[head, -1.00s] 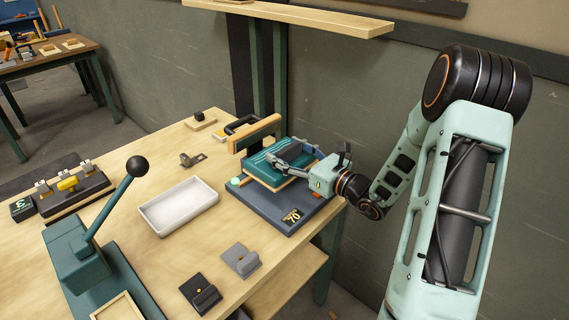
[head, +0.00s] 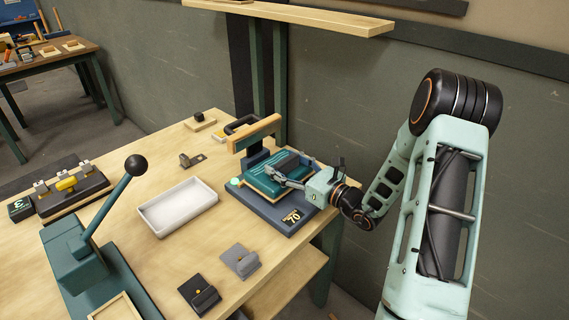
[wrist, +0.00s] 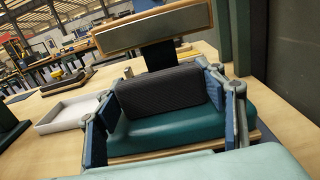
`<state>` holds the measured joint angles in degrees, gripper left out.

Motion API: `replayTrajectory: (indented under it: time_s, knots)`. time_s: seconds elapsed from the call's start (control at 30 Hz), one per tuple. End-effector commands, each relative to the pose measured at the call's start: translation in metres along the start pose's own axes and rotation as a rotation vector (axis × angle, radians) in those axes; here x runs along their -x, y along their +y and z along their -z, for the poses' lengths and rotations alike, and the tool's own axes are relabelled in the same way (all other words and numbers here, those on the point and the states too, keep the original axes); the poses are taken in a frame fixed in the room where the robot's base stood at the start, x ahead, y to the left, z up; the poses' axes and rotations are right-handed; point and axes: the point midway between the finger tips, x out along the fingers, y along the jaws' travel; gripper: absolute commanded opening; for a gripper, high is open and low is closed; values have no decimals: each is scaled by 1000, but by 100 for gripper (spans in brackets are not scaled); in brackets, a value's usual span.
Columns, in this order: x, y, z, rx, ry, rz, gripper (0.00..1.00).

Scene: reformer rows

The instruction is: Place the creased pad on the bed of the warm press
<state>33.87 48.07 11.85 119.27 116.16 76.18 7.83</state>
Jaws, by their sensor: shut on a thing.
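The creased pad (head: 262,183) is a teal cushion on a thin wooden board with a dark grey block on top. It also shows in the wrist view (wrist: 165,130). My gripper (head: 285,168) is shut on the dark block, with one finger at each end of it in the wrist view (wrist: 162,92). The warm press (head: 264,212) has a dark blue-grey base marked 70 and a raised wood-edged plate (head: 254,134) behind the pad. The pad lies level over the bed, very low. I cannot tell whether it touches, since the pad hides the bed.
A white tray (head: 178,207) stands left of the press. Grey and black small plates (head: 240,261) lie in front. A teal lever press (head: 75,262) and a clamp rack (head: 65,187) are at the left. The wall is close behind the press.

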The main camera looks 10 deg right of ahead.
Motion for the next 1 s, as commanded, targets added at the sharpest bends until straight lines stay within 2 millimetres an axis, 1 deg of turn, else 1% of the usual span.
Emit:
replayTrajectory:
  time_s: [0.2,0.3,0.33,0.47,0.77,0.87,0.97,1.0]
  knots:
    - [0,0,7,0,-2,0,33]
    - [0,0,6,1,-2,0,33]
    - [0,0,7,0,0,0,67]
    - [0,0,6,0,0,0,81]
    - [0,0,6,0,0,0,81]
    - [0,0,0,1,0,0,81]
    - [0,0,-11,2,0,-1,81]
    - [10,-2,-6,0,3,4,81]
